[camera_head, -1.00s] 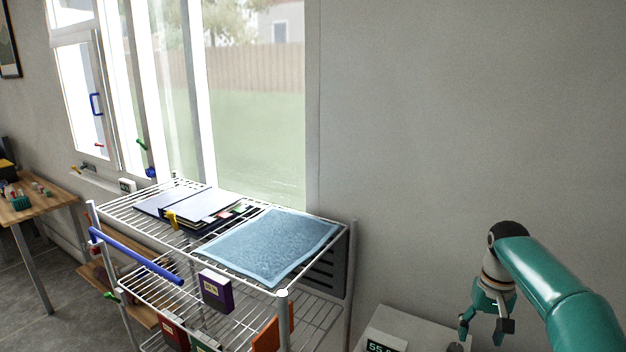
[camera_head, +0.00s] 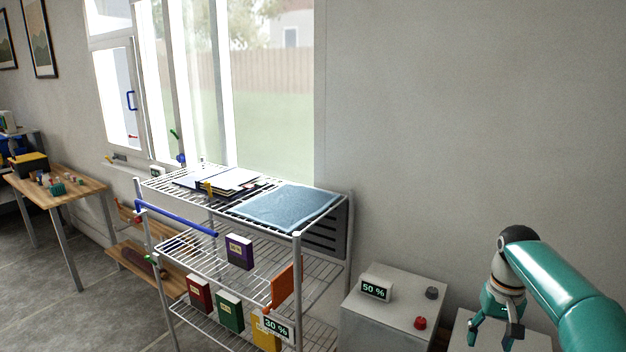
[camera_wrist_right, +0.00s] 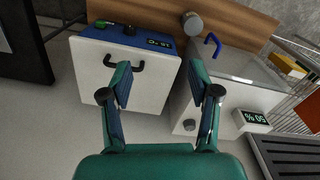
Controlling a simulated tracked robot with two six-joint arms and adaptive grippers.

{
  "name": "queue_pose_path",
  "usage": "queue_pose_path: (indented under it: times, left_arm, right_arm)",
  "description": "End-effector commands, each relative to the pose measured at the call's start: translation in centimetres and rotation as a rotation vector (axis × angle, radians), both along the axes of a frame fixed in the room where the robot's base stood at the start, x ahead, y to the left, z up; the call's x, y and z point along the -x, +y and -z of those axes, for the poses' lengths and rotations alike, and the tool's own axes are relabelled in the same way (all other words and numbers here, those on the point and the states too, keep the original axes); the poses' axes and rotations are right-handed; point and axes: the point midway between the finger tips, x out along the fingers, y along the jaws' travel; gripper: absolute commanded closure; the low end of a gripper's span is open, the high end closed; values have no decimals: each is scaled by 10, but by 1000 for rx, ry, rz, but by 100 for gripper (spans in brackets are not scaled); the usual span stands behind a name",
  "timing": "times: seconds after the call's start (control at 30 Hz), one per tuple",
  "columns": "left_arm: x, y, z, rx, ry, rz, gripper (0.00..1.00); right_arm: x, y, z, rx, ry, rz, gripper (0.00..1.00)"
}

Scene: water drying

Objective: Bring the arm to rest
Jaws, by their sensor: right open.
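My right gripper (camera_head: 494,333) hangs at the lower right of the head view, pointing down, at the end of my teal arm. In the right wrist view its two teal fingers (camera_wrist_right: 162,85) stand apart with nothing between them. Beyond the fingers there is a white box with a blue top (camera_wrist_right: 128,70) and a black handle. The gripper appears apart from it. My left gripper is not in the head view.
A white wire rack (camera_head: 190,243) holds a blue cloth (camera_head: 287,207), a dark binder and several coloured boxes. A white cabinet (camera_head: 385,325) with a "50 %" display (camera_head: 375,289) stands right of it. A wooden table (camera_head: 85,187) is at the left. The wall at right is bare.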

Motion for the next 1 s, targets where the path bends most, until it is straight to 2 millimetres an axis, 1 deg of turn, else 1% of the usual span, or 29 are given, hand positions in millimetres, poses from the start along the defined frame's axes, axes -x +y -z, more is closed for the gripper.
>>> queue_pose_path:
  times: [0.03,0.1,0.17,0.37,0.57,0.67,0.77,0.8,0.87,0.9,0.97,1.0]
  left_arm:
    - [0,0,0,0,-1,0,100]
    - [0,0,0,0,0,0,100]
    - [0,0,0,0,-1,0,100]
    - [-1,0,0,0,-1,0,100]
    - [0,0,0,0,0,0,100]
    - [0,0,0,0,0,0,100]
    - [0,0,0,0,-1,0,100]
    - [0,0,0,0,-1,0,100]
    - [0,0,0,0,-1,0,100]
    - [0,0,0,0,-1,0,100]
    - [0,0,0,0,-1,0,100]
    - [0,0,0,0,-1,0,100]
  right_arm:
    - [0,0,0,0,0,0,39]
    - [3,3,16,-6,34,-7,39]
    - [8,8,27,-12,68,-19,39]
    - [30,30,68,-48,183,-64,39]
    - [56,61,124,-99,269,-123,39]
    - [75,82,159,-137,307,-157,39]
    - [106,112,202,-191,336,-192,39]
    - [121,125,220,-217,344,-205,39]
    - [148,147,245,-256,351,-218,39]
    - [166,161,259,-281,350,-222,39]
    - [195,180,278,-318,346,-224,39]
    - [215,193,289,-340,340,-221,39]
